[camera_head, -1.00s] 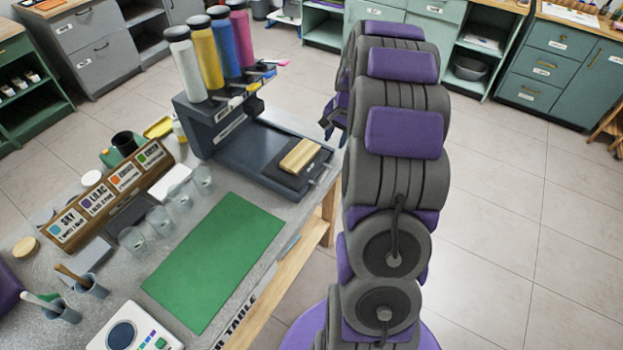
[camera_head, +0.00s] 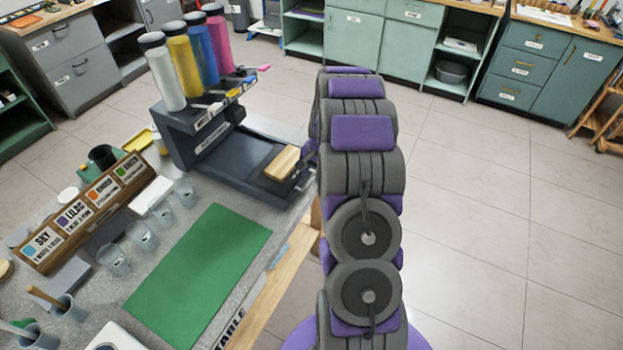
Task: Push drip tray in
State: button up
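The paint dispenser (camera_head: 190,130) stands at the table's far end with white, yellow, blue and pink bottles on top. Its dark drip tray (camera_head: 268,186) lies low at the front, on the right, with a wooden block (camera_head: 282,162) on it. I cannot tell how far the tray sticks out. My arm stands upright right of the table. My gripper (camera_head: 309,152) is mostly hidden behind the arm; only a bit of purple and dark parts shows, close to the tray's right end. Whether it touches the tray, or is open or shut, I cannot tell.
A green mat (camera_head: 200,270) lies on the table (camera_head: 265,300), with clear cups (camera_head: 140,235) and a wooden label rack (camera_head: 85,220) to its left. Open tiled floor (camera_head: 480,210) lies to the right. Green cabinets (camera_head: 375,40) line the back.

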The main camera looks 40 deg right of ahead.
jog(key=shift+w+d+f, duration=0.1)
jog(key=shift+w+f, duration=0.05)
jog(key=shift+f, duration=1.05)
jog(key=shift+a, duration=0.25)
jog(key=shift+c, duration=0.4)
jog(key=shift+d, duration=0.2)
grip_shut()
jog(key=shift+r, duration=0.1)
